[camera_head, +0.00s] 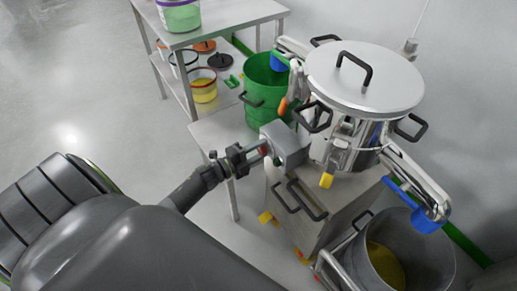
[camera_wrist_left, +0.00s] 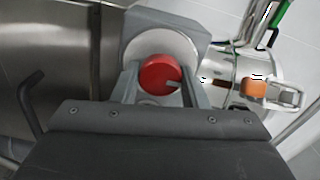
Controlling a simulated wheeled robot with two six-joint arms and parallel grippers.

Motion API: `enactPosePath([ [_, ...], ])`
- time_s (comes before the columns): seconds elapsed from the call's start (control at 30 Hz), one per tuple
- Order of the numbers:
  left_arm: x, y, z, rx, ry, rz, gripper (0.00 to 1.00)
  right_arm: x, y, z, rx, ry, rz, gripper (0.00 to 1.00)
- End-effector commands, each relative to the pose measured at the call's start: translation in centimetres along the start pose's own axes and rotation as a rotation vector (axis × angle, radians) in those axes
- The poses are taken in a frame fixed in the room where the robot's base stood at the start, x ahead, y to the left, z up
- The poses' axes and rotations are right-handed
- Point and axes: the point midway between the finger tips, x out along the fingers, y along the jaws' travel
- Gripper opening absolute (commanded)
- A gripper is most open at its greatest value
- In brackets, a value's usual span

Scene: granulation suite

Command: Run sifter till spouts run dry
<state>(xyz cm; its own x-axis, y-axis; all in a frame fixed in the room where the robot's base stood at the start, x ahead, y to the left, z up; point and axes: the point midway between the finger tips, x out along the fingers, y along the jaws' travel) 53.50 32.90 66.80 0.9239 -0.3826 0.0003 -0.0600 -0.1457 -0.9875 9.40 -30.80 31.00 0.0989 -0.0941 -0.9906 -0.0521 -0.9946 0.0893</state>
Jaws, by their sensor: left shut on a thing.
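The sifter (camera_head: 364,76), a round steel drum with a flat handled lid, stands on a steel cabinet (camera_head: 305,214). A grey control box (camera_head: 287,144) sits on its near side. A red knob shows on a white disc on the box in the left wrist view (camera_wrist_left: 160,74). My left gripper (camera_head: 264,149) is shut on this knob, one finger on each side. One blue-tipped spout (camera_head: 279,62) points over a green bucket (camera_head: 265,90). Another blue-tipped spout (camera_head: 427,219) hangs over a grey bin (camera_head: 424,248) with yellow-green powder inside. I cannot tell whether powder falls. My right gripper is not seen.
A steel shelf table (camera_head: 235,18) at the back left holds tubs, including one with yellow contents (camera_head: 203,86), and dark lids. A low steel bench (camera_head: 217,135) stands under the green bucket. The floor at left is clear.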

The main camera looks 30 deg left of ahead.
Motion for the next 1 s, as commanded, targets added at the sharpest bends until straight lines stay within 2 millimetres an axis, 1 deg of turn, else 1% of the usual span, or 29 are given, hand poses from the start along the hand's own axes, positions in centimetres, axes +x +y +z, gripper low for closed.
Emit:
enactPosePath([
  [0.47,0.0,0.1,0.1,-0.017,-0.001,0.001,0.17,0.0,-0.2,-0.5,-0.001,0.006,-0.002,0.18],
  [0.5,0.0,0.1,0.1,-0.017,-0.002,0.001,0.41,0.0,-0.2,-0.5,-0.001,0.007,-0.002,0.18],
  [0.67,0.0,0.1,0.0,-0.016,-0.001,0.001,0.61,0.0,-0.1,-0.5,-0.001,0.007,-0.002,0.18],
  [1.0,0.0,0.0,0.0,-0.014,0.0,0.001,0.61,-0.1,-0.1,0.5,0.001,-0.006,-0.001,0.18],
])
